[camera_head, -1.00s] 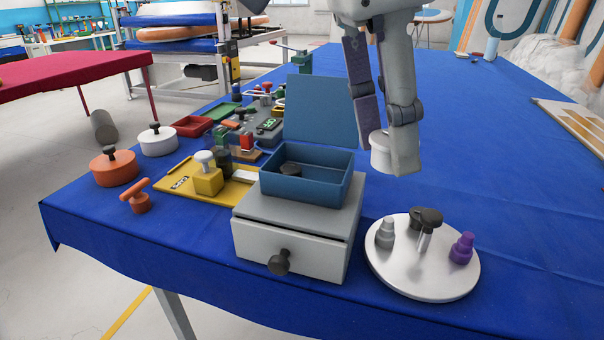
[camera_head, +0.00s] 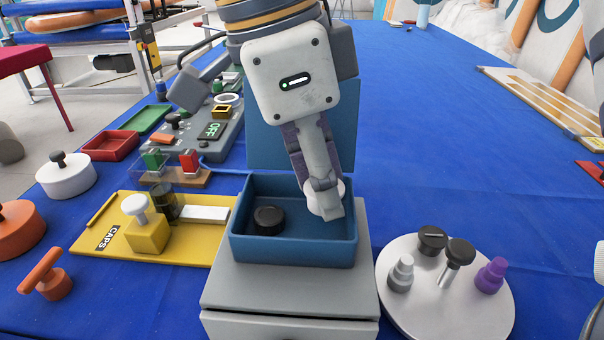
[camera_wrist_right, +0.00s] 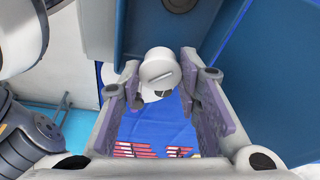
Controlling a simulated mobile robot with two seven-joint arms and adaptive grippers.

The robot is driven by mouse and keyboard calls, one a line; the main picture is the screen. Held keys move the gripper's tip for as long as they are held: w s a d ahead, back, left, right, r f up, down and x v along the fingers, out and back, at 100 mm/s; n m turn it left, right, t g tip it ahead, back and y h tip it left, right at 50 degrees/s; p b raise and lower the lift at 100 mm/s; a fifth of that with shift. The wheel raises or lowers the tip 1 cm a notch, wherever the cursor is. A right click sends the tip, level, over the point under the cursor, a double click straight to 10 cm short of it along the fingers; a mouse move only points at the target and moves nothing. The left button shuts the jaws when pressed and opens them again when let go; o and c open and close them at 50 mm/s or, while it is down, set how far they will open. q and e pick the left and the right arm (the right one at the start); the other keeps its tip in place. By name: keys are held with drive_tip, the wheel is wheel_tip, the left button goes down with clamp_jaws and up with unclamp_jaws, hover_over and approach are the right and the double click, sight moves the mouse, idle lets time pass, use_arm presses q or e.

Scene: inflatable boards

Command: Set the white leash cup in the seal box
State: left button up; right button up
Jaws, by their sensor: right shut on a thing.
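The white leash cup (camera_head: 318,203) is held by my right gripper (camera_head: 328,205) at the right part of the open blue seal box (camera_head: 292,249). I cannot tell if it touches the box's floor or wall. In the right wrist view the cup (camera_wrist_right: 158,73) shows between the two purple-padded fingers (camera_wrist_right: 165,95), with the box's blue wall (camera_wrist_right: 262,85) beside them. The fingers hide part of the cup. A black round cap (camera_head: 268,220) lies inside the box at the left. The box stands on a grey drawer unit (camera_head: 290,290). My left gripper is not in view.
A round silver tray (camera_head: 440,312) with several small grey, black and purple pieces stands to the right. A yellow caps board (camera_head: 190,250) lies left of the box. The box's raised lid (camera_head: 342,120) stands behind it.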

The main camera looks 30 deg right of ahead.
sight(311, 185)
drive_tip(key=f, duration=0.1)
drive_tip(key=w+f, duration=0.1)
drive_tip(key=f, duration=0.1)
drive_tip(key=shift+f, duration=0.2)
drive_tip(key=shift+s+f, duration=0.1)
drive_tip(key=shift+s, duration=0.3)
drive_tip(key=shift+w, duration=0.1)
drive_tip(key=o, duration=0.6)
drive_tip(key=shift+f, duration=0.1)
drive_tip(key=shift+c, duration=0.2)
drive_tip(key=v, duration=1.2)
